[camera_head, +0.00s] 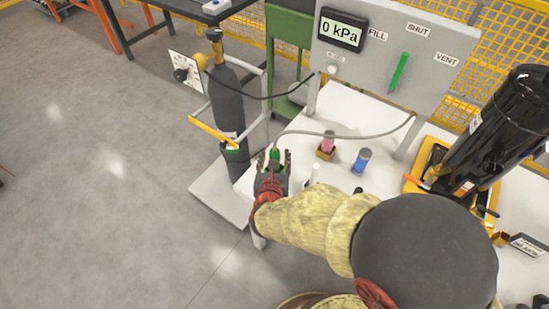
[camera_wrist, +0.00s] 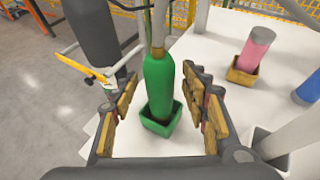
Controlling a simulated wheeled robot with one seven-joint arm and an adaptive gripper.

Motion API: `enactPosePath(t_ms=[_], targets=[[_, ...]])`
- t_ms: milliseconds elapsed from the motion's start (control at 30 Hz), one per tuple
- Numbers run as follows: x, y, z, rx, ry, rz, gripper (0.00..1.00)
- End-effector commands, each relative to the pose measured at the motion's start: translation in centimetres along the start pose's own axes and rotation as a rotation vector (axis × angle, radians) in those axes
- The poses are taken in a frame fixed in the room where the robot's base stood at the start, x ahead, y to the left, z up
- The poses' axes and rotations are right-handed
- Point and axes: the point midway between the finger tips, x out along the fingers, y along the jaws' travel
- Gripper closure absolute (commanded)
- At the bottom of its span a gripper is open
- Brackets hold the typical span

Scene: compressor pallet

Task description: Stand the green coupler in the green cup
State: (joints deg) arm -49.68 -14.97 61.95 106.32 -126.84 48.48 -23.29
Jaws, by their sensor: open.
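The green coupler (camera_wrist: 160,84) stands upright in the green cup (camera_wrist: 162,127) in the wrist view, its lower end inside the cup's walls. A grey hose leaves its top. In the head view the coupler (camera_head: 274,156) shows small at the table's left edge, and the cup is hidden behind my gripper. My gripper (camera_wrist: 162,95) is open, with one padded finger on each side of the coupler and a visible gap to both. My gripper (camera_head: 273,166) also shows in the head view around the coupler.
A pink cylinder (camera_wrist: 257,48) stands in a yellow-brown cup (camera_wrist: 243,72) to the right. A blue cylinder (camera_head: 361,160) stands beyond it. A dark gas bottle (camera_head: 229,110) stands left of the white table. A panel (camera_head: 400,45) reading 0 kPa and a black tank (camera_head: 490,125) stand behind and right.

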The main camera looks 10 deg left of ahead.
Motion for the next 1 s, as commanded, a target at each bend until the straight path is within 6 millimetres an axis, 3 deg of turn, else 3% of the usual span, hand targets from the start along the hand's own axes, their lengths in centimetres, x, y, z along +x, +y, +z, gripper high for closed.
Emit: enactPosePath(t_ms=[167,700,1000], targets=[[-1.0,0.1,0.1,-0.001,-0.001,0.002,0.55],[-10.7,0.2,0.1,0.001,-0.002,0.003,0.55],[-12.0,0.0,0.0,0.000,-0.001,0.000,0.55]])
